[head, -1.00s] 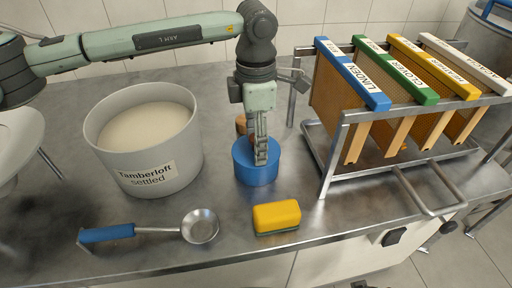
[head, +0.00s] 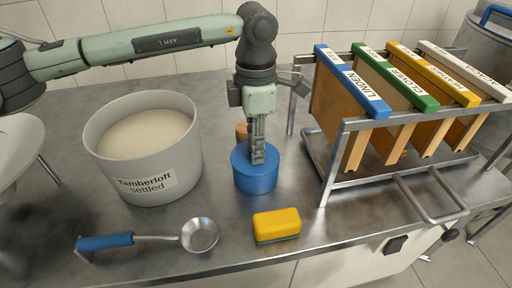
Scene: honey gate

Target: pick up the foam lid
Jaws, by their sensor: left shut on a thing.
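A short blue cylinder (head: 255,181), which I take to be the foam lid, stands on the steel table in the middle of the head view. My left gripper (head: 257,159) comes down on it from above, with its fingers pointing down and close together. It is shut on the blue piece at its top; the fingers hide the exact contact. No clear gap shows between the piece and the table. My right gripper is not in view.
An orange-brown object (head: 241,130) sits just behind the blue piece, partly hidden. A grey pot (head: 150,188) is at left, a blue-handled ladle (head: 200,235) and yellow sponge (head: 277,223) in front. A metal rack (head: 340,150) with coloured-top frames stands at right.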

